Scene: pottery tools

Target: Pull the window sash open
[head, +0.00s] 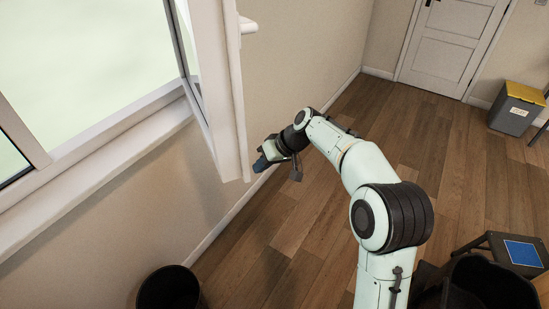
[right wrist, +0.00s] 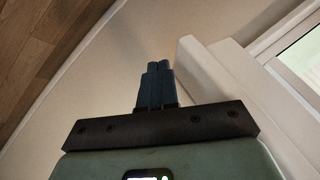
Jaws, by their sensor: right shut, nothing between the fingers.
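The white window sash (head: 229,90) stands swung inward from its frame, at a wide angle to the wall, in the head view. Its white handle (head: 247,25) is near the top of the picture, on the sash's free edge side. My right gripper (head: 261,164) is beside the lower corner of the sash, well below the handle. Its dark fingers (right wrist: 158,66) are together and empty in the right wrist view. The pale edge of the sash (right wrist: 215,85) shows just right of them there; I cannot tell whether they touch. My left gripper is not in view.
The window sill (head: 95,175) runs along the wall at left. A dark bin (head: 168,289) stands below it. The wooden floor (head: 345,125) beyond my arm is clear.

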